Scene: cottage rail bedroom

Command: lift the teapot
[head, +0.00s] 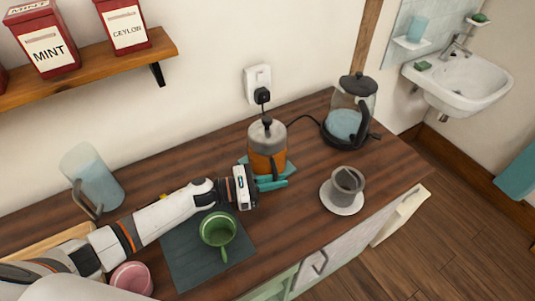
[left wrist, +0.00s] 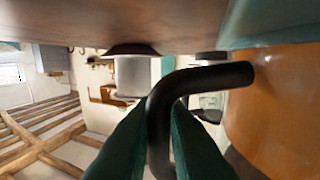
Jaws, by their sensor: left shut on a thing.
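The teapot (head: 267,150) is a tall pot with an orange lower body, grey upper part and black handle. It stands upright at a small teal mat (head: 292,165) on the wooden counter; I cannot tell whether there is a gap under it. My left gripper (head: 271,184) reaches in from the left, with its teal fingers at the near side of the pot. In the left wrist view the two fingers (left wrist: 165,145) are shut on the black handle (left wrist: 205,77), with the orange body (left wrist: 280,110) close at right. My right gripper is not in view.
A glass kettle (head: 352,108) stands behind right of the teapot. A grey cup (head: 346,185) on a white saucer (head: 342,208) is to the right. A green mug (head: 218,229) on a dark mat (head: 180,258) lies below my arm. A glass pitcher (head: 93,178) is at left; a shelf (head: 110,68) overhangs.

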